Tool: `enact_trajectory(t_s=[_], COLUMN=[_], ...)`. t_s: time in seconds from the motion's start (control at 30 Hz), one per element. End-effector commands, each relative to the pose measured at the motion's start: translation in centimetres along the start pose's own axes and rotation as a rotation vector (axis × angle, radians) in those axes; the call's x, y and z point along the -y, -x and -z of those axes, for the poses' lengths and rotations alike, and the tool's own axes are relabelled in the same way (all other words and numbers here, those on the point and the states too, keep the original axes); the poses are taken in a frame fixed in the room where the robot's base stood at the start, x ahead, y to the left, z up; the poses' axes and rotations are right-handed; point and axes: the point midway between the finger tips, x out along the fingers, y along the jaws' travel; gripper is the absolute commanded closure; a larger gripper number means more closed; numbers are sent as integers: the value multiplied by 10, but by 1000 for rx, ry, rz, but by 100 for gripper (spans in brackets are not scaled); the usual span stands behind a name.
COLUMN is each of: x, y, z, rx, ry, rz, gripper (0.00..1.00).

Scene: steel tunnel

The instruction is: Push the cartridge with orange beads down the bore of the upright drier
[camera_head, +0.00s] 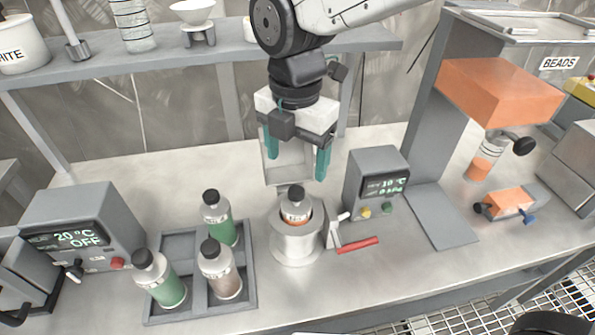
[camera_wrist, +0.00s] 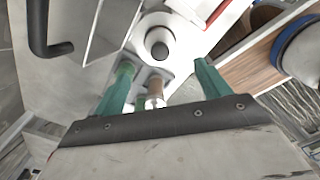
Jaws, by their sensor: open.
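The upright drier (camera_head: 296,248) is a round pale metal cylinder standing on the bench at the centre of the head view. The cartridge with orange beads (camera_head: 295,207) stands upright in its bore, with its black cap and label above the rim and a little orange showing. In the wrist view the drier (camera_wrist: 172,34) shows from above with the dark cartridge cap (camera_wrist: 158,50) in its middle. My gripper (camera_head: 296,166) is open and empty, fingers pointing down above the cartridge and apart from it. Both fingertips show in the wrist view (camera_wrist: 164,77).
A grey tray (camera_head: 153,320) left of the drier holds two green-bead cartridges and a brown one. A control box (camera_head: 376,160) and a red-handled lever (camera_head: 358,245) stand close on the right. An orange bead hopper (camera_head: 498,88) is farther right. A shelf (camera_head: 100,68) runs behind.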

Motion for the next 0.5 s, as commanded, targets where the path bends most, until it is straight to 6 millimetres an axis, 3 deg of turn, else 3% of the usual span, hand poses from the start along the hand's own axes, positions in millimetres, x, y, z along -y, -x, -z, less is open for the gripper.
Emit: enact_trajectory(t_s=[0.37, 0.5], x=[3, 35], y=[8, 20], z=[-2, -24], rx=[1, 4], ry=[-20, -259], rz=[-2, -16], gripper=[25, 25])
